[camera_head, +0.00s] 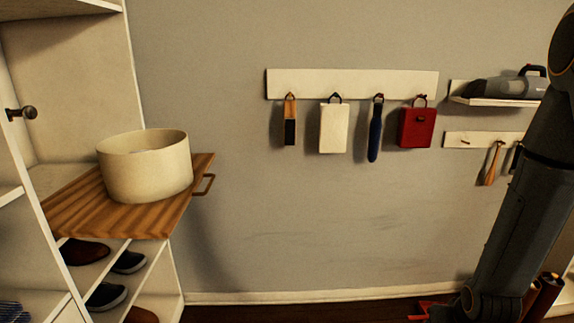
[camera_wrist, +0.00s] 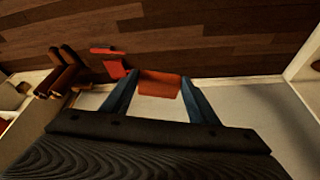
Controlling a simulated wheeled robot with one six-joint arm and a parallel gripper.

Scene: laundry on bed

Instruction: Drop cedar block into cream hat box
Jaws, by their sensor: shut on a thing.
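The cream hat box (camera_head: 145,172) is round, open at the top and upright on a striped wooden pull-out shelf (camera_head: 75,212) at the left in the head view. In the wrist view, my gripper (camera_wrist: 160,88) is shut on an orange-brown block, the cedar block (camera_wrist: 160,82), held between its two blue fingers. My gripper is far from the hat box. In the head view my arm hangs down at the right, and the gripper and block cannot be made out there. The inside floor of the box is hidden.
Shoes (camera_head: 105,296) sit on racks below the shelf, which has a handle (camera_head: 204,184). A peg rail (camera_head: 350,84) with hanging items and a small ledge with a handheld vacuum (camera_head: 505,86) are on the wall. A red object (camera_wrist: 115,62) lies on the dark wooden floor.

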